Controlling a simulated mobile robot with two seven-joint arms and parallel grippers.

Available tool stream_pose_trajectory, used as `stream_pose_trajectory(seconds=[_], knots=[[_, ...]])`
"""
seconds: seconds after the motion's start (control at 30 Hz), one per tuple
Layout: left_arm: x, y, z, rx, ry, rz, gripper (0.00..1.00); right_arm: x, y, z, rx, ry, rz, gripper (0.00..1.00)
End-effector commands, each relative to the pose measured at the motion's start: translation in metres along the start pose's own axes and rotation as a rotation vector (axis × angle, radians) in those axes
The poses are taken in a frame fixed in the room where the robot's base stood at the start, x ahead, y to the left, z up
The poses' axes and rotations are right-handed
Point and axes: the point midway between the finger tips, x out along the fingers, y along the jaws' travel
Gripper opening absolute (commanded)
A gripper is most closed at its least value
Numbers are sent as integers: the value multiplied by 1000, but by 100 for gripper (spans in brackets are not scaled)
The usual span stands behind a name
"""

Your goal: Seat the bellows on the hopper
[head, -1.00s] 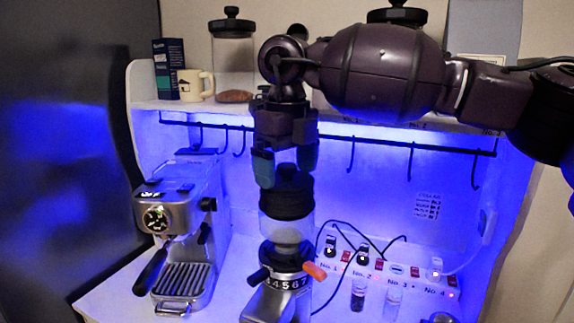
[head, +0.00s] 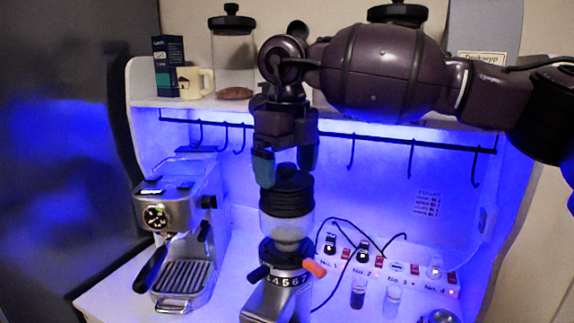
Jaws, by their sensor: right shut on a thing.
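The black ribbed bellows (head: 287,199) is upright at the mouth of the clear hopper (head: 286,228) on the grinder (head: 287,282). No gap shows between bellows and hopper, but I cannot tell whether it is fully seated. My right gripper (head: 287,166) points down from above, with its blue-grey fingertips on either side of the knob on top of the bellows. It is shut on the bellows. My left gripper is not in view.
An espresso machine (head: 181,232) stands left of the grinder. Numbered switches and small glass vials (head: 358,293) with black cables are at right. Hooks hang from a rail (head: 400,144) behind. A mug (head: 195,82) and jar (head: 233,65) stand on the shelf above.

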Motion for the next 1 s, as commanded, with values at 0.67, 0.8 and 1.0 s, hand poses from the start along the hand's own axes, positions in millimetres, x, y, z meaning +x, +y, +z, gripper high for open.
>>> stream_pose_trajectory(seconds=[0.67, 0.8, 1.0], knots=[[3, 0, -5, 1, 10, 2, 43, 2, 0, 0, 0, 0, 0, 100], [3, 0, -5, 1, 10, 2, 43, 2, 0, 0, 0, 0, 0, 100], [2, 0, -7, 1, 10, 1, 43, -1, 0, 0, 0, 0, 0, 100]])
